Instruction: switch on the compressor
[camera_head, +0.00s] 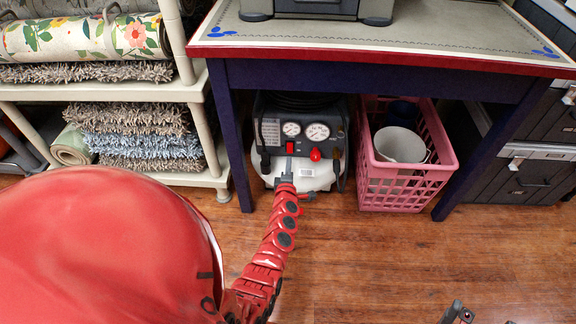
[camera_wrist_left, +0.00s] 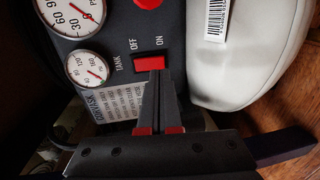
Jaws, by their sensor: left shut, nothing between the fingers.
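The compressor (camera_head: 295,130) stands on the floor under the table, with a dark control panel, two round gauges and a white tank. Its red switch (camera_head: 290,147) shows in the wrist view (camera_wrist_left: 150,62), between the OFF and ON labels. My left gripper (camera_head: 289,163) is shut and empty, reaching in from the front. In the wrist view its fingertips (camera_wrist_left: 157,76) overlap the switch's lower edge, at or very close to it; I cannot tell if they touch. Which way the switch is tilted is unclear. A small part of what seems my right gripper (camera_head: 458,313) shows at the bottom edge.
A pink basket (camera_head: 420,190) with a white bucket (camera_head: 399,146) stands right of the compressor. The table (camera_head: 440,42) is overhead, with legs on both sides. A shelf (camera_head: 185,95) with rugs is at left. The wooden floor in front is clear.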

